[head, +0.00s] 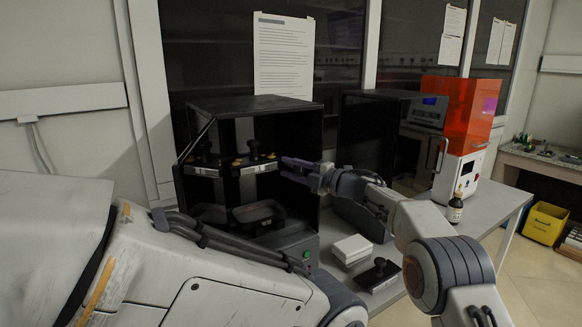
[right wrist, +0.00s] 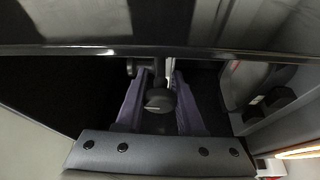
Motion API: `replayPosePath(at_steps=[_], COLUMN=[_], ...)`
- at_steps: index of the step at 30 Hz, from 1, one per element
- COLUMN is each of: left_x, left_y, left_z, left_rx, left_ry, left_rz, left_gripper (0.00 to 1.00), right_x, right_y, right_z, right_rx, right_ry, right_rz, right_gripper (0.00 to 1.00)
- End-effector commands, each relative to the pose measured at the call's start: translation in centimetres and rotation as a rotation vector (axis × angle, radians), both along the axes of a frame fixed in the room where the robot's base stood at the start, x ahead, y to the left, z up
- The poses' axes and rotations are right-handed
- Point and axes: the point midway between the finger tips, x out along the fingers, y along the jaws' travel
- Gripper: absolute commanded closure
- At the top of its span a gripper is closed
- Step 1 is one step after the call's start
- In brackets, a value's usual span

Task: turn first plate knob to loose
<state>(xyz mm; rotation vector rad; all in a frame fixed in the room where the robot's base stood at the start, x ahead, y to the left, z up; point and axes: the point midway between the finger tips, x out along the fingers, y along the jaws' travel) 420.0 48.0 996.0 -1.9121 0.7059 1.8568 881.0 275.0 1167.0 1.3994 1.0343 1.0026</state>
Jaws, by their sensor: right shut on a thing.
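A black open-fronted cabinet (head: 312,112) stands on the bench in the head view. Inside it a plate (head: 207,171) runs across at mid height, with black knobs (head: 253,148) above it and small brass-coloured parts along its edge. My right gripper (head: 284,169) reaches in from the right at the plate's right end. In the right wrist view its purple fingers (right wrist: 158,92) are on either side of a dark round knob (right wrist: 158,101) with a light mark, and are shut on it. Which way the knob is turned I cannot tell. My left arm fills the lower left; its gripper is out of view.
A dark tray (head: 258,213) sits low inside the cabinet. To the right are a white box (head: 351,248), a black-handled block (head: 379,274), a brown bottle (head: 455,208) and an orange machine (head: 466,107). Free bench lies near the bottle.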

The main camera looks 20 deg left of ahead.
Motion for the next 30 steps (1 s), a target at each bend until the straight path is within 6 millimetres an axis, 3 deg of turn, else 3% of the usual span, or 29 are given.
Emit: replayPosePath(at_steps=[12, 13, 14, 15, 25, 30], left_x=[0.0, 0.0, 0.0, 0.0, 0.0, 0.0], left_y=[0.0, 0.0, 0.0, 0.0, 0.0, 0.0], left_z=[0.0, 0.0, 0.0, 0.0, -0.1, -1.0], left_rx=[0.000, 0.000, 0.000, 0.000, 0.000, 0.000], left_ry=[0.000, 0.000, 0.000, 0.000, 0.000, 0.000], left_rz=[0.000, 0.000, 0.000, 0.000, 0.000, 0.000], left_gripper=[0.50, 0.50, 0.50, 0.50, 0.50, 0.50], right_x=[0.0, 0.0, 0.0, 0.0, 0.0, -0.3], right_y=[0.1, 0.1, 0.1, 0.1, -0.1, -1.5], right_z=[-0.3, -0.3, -0.2, -0.2, -0.1, -0.3], right_rx=[-0.006, -0.006, -0.006, -0.006, -0.003, -0.004], right_ry=[-0.002, -0.002, -0.002, -0.002, -0.003, -0.003], right_rz=[0.001, 0.001, 0.001, 0.001, 0.000, -0.002], right_gripper=[1.00, 0.51, 0.40, 0.35, 0.35, 0.35])
